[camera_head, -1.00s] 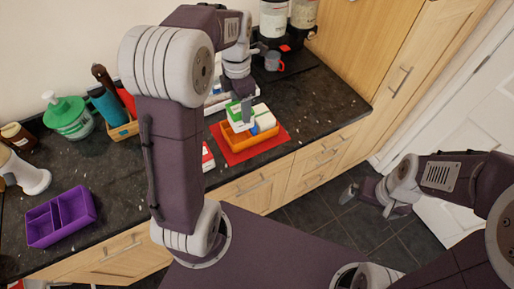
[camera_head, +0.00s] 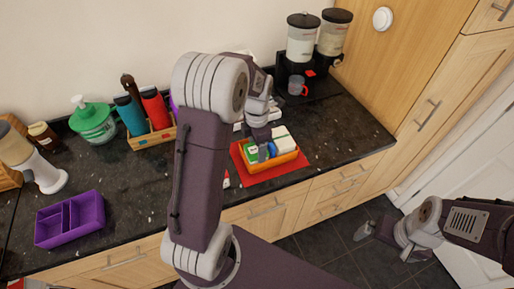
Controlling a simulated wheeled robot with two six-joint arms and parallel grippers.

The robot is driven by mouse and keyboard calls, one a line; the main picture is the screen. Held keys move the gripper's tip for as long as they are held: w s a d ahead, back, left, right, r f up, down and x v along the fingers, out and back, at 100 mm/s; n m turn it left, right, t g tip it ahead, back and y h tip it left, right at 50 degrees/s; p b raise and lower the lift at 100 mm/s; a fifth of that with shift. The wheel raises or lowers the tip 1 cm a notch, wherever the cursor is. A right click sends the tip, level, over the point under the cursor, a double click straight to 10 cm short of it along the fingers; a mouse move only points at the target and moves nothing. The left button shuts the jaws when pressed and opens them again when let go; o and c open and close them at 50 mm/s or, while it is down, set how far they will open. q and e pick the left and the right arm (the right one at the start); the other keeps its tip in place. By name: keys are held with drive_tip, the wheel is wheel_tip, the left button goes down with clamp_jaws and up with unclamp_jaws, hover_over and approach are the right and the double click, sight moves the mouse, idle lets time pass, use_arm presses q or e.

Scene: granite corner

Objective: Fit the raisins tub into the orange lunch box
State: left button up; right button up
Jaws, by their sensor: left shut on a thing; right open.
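The orange lunch box (camera_head: 270,164) sits on a red mat (camera_head: 295,168) on the dark counter. My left gripper (camera_head: 262,152) points down into the box and is shut on a small white and green tub (camera_head: 252,151), seemingly the raisins tub; its label is too small to read. The tub is low at the left part of the box, partly hidden by the gripper. I cannot tell whether it touches the bottom. A white item (camera_head: 282,134) and a blue item (camera_head: 272,150) are also in the box. My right gripper (camera_head: 364,231) is open and empty, over the floor.
A purple divided box (camera_head: 70,220) stands at the counter's left. A wooden caddy of bottles (camera_head: 152,136) and a green pump bottle (camera_head: 92,122) stand at the back. Dispensers (camera_head: 302,38) and a mug (camera_head: 297,86) are behind the lunch box. The counter to its right is clear.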

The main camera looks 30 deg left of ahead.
use_arm(q)
drive_tip(key=shift+f, duration=0.15)
drive_tip(key=shift+f, duration=0.1)
drive_tip(key=o, duration=1.5)
drive_tip(key=shift+c, duration=0.2)
wheel_tip(320, 180, up, 12)
drive_tip(key=p, duration=0.1)
drive_tip(key=f+m, duration=0.1)
drive_tip(key=m, duration=0.1)
drive_tip(key=s+d+f+m, duration=0.1)
drive_tip(key=m, duration=0.1)
drive_tip(key=s+d+m, duration=0.1)
drive_tip(key=m, duration=0.1)
drive_tip(key=shift+d+f, duration=0.1)
drive_tip(key=shift+f, duration=0.3)
drive_tip(key=s+d+f+m, duration=0.2)
drive_tip(key=s+f+m, duration=0.2)
drive_tip(key=m, duration=0.7)
drive_tip(key=s+d+f+m+t, duration=0.1)
drive_tip(key=s+d+f+m, duration=0.2)
drive_tip(key=s+m, duration=0.4)
drive_tip(key=f+m, duration=0.1)
drive_tip(key=m, duration=0.2)
drive_tip(key=shift+f+m, duration=0.25)
drive_tip(key=shift+m, duration=0.15)
